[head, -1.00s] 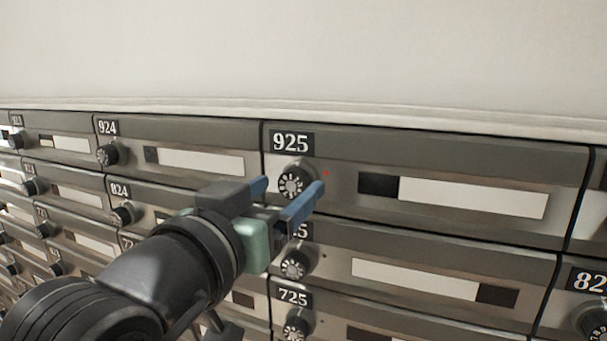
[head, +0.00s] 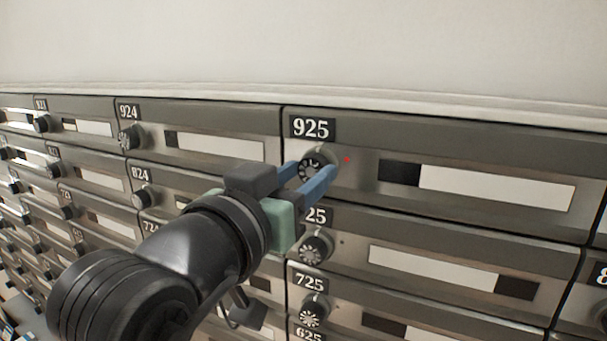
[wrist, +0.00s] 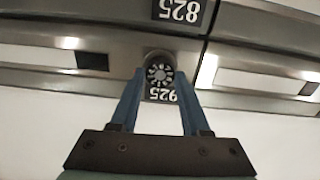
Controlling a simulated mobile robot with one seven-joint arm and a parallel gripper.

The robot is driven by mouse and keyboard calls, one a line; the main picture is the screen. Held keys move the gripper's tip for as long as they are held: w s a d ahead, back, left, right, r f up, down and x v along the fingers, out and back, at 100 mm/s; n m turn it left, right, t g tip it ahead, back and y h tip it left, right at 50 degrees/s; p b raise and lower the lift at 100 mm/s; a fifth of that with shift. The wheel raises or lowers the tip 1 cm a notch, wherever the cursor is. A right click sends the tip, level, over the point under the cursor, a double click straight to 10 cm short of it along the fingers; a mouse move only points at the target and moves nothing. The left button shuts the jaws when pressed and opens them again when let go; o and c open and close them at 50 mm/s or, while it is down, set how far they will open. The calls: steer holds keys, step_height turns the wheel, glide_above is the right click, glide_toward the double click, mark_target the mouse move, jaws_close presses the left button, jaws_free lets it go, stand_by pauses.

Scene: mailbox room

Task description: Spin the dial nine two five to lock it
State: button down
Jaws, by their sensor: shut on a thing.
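The black round dial (head: 311,165) with pale marks sits on the grey metal box door below the number plate 925 (head: 312,127). My gripper (head: 315,168) has its two blue fingers on either side of this dial and is shut on it. In the wrist view the dial (wrist: 159,75) shows between the fingertips, with the 925 plate (wrist: 161,95) upside down just below it. The fingers hide part of the dial's sides in the head view. I cannot read the dial's setting. A small red dot (head: 347,160) is on the door right of the dial.
Boxes with similar dials lie close around: the 924 dial (head: 130,137) to the left, the 725 dial (head: 312,312) below, and another dial (head: 315,248) just under my gripper. A plain pale wall (head: 300,45) is above the boxes.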

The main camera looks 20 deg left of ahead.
steer(key=m+b, duration=0.3)
steer(key=shift+f+m+b, duration=0.15)
steer(key=shift+m+b, duration=0.2)
steer(key=shift+m, duration=0.05)
steer(key=m+b, duration=0.4)
steer(key=m, duration=0.1)
steer(key=shift+d, duration=0.1)
steer(key=m+b, duration=0.3)
steer(key=m, duration=0.3)
steer(key=m+b, duration=0.2)
steer(key=m, duration=0.2)
steer(key=shift+b, duration=0.4)
steer(key=m+b, duration=0.1)
steer(key=m, duration=0.4)
steer(key=shift+f+b, duration=0.1)
steer(key=shift+b, duration=0.2)
steer(key=m+b, duration=0.1)
steer(key=m, duration=0.2)
steer(key=shift+m, duration=0.3)
steer(key=m, duration=0.4)
steer(key=shift+m, duration=1.7)
